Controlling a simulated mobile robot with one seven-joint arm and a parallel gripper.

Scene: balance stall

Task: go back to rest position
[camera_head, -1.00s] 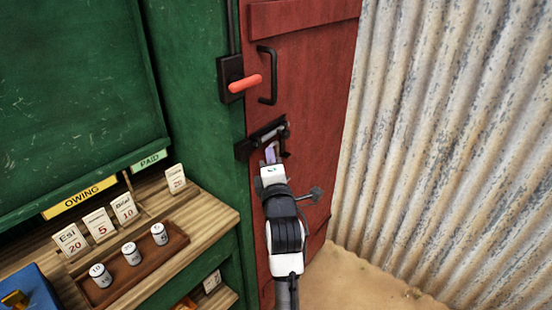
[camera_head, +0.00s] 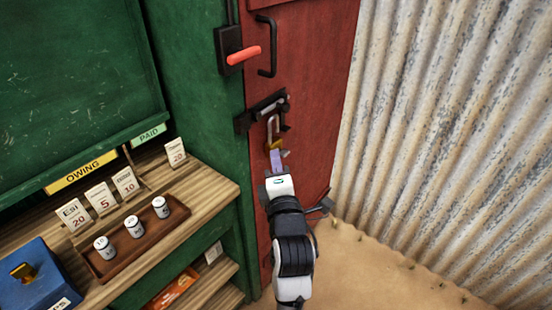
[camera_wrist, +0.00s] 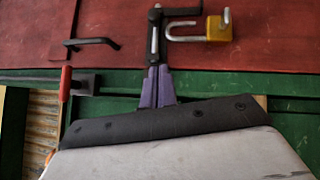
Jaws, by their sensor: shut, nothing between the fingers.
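My gripper (camera_head: 277,160) is shut and empty. Its purple fingers point up at the red door (camera_head: 318,110), just below a brass padlock (camera_head: 276,145). The padlock hangs by its steel shackle at the black door bolt (camera_head: 262,112).
A red-handled switch (camera_head: 243,56) and black door handle (camera_head: 267,45) are above. A wooden counter (camera_head: 212,190) with a tray of white cylinders (camera_head: 182,214), price cards and a blue box (camera_head: 35,280) is left. Corrugated metal (camera_head: 450,120) stands right, above sandy ground (camera_head: 400,270).

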